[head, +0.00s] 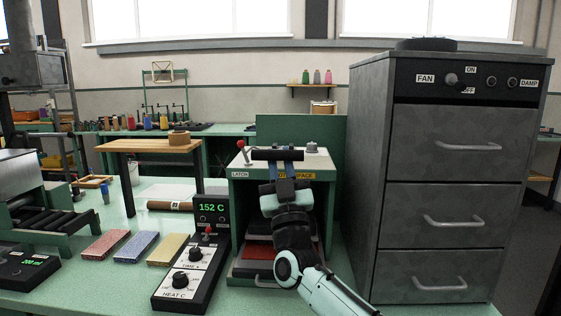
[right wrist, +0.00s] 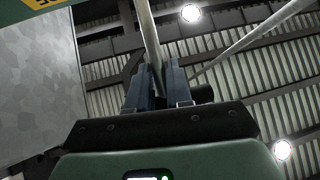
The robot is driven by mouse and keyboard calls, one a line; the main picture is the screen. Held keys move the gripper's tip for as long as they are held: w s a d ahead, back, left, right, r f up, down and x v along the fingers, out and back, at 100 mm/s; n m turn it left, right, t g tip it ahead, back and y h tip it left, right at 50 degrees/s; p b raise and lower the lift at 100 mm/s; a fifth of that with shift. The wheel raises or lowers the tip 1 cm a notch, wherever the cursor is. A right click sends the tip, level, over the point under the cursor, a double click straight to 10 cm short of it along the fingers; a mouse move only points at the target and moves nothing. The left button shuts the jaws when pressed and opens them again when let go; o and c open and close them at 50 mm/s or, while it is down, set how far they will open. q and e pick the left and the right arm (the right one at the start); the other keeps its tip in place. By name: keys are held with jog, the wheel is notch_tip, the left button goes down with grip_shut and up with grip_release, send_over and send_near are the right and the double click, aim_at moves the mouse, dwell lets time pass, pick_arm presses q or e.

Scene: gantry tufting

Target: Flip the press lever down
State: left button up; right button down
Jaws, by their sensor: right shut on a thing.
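The press (head: 328,165) is a green box with a pale top, a LATCH label and a partly covered yellow HOT SURFACE label. Its lever shows as a black horizontal bar (head: 262,155) at the top front. My right gripper (head: 284,160) reaches up from below in front of the press and is shut on this bar. In the right wrist view the blue fingers (right wrist: 158,75) stand close together at a grey rod (right wrist: 148,35), with a dark cylinder end (right wrist: 204,93) beside them. My right arm hides part of the press front and its opening. My left gripper is out of view.
A small red-knobbed lever (head: 241,146) stands on the press's left top corner. A control box (head: 211,212) reading 152 C is left of the press. A grey drawer cabinet (head: 455,190) stands close on the right. Colored blocks (head: 136,246) lie on the green bench.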

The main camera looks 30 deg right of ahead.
jog(key=shift+w+a+f, duration=0.1)
jog(key=shift+w+f, duration=0.25)
jog(key=shift+f, duration=0.15)
jog(key=c, duration=1.2)
grip_release()
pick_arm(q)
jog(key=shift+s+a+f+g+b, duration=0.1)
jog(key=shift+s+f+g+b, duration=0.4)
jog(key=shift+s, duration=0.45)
pick_arm(e)
jog(key=shift+o, duration=0.2)
jog(key=v, duration=1.3)
jog(key=shift+s, duration=0.2)
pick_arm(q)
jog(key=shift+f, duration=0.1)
